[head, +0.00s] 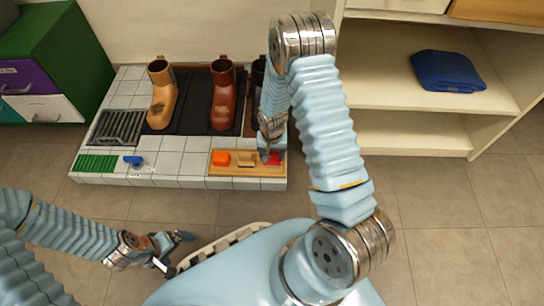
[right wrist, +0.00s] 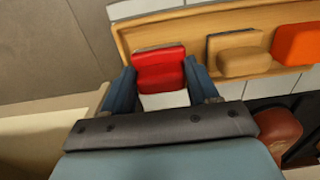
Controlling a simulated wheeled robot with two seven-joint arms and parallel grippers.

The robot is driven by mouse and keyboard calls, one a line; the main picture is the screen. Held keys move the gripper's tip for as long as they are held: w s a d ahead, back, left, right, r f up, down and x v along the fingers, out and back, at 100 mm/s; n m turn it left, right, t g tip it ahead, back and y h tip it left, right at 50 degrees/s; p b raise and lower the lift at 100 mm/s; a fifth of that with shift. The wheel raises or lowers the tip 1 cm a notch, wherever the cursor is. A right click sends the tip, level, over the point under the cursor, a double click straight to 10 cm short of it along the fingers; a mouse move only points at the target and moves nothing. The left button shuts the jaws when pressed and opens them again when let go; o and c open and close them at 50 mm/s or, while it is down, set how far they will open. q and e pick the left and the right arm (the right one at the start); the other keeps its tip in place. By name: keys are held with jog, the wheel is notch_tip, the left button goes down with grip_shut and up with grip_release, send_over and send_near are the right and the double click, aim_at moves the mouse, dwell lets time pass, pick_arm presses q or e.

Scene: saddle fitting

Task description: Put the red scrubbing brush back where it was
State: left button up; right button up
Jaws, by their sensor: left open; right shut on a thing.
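The red scrubbing brush (head: 275,158) is at the right end of the wooden tray (head: 212,170) on the tiled platform. My right gripper (head: 269,153) is shut on it. In the right wrist view the red brush (right wrist: 160,68) sits between the two blue fingers, overlapping the tray's end (right wrist: 128,33). I cannot tell whether it touches the tray floor. A tan brush (head: 246,160) and an orange brush (head: 220,158) lie in the same tray, beside the red one. My left gripper (head: 177,254) is open and empty over the floor, in front of the platform.
Tan (head: 162,95) and reddish-brown (head: 223,95) boots stand on a black mat behind the tray; another is mostly hidden by my right arm. A grate (head: 116,127), green mat (head: 97,163) and blue item (head: 133,160) are at left. Shelves (head: 400,135) holding blue cloth (head: 447,71) stand right.

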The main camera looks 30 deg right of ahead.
jog(key=shift+f, duration=0.4)
jog(key=shift+f, duration=0.1)
jog(key=o, duration=1)
